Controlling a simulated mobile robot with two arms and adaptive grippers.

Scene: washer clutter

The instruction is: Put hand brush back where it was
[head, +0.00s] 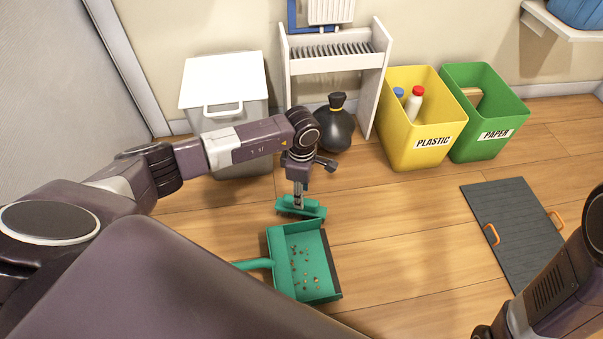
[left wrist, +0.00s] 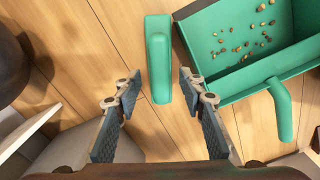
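The green hand brush (head: 301,208) is just behind the green dustpan (head: 318,238), below my left gripper (head: 298,198). In the left wrist view the green brush (left wrist: 158,55) points down the picture, its near end between the tips of my left gripper (left wrist: 160,85). The fingers are spread, with a gap on both sides of the brush. I cannot tell exactly how high the fingertips are above it. The dustpan (left wrist: 285,75) holds several small brown crumbs. My right arm shows at the lower right of the head view, but its gripper is out of view.
A white bin (head: 225,85), a white rack (head: 335,65) and a black bag (head: 335,125) stand along the wall. Yellow plastic (head: 410,145) and green paper (head: 485,150) bins stand right of them. A dark board with orange handles (head: 515,230) lies on the floor.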

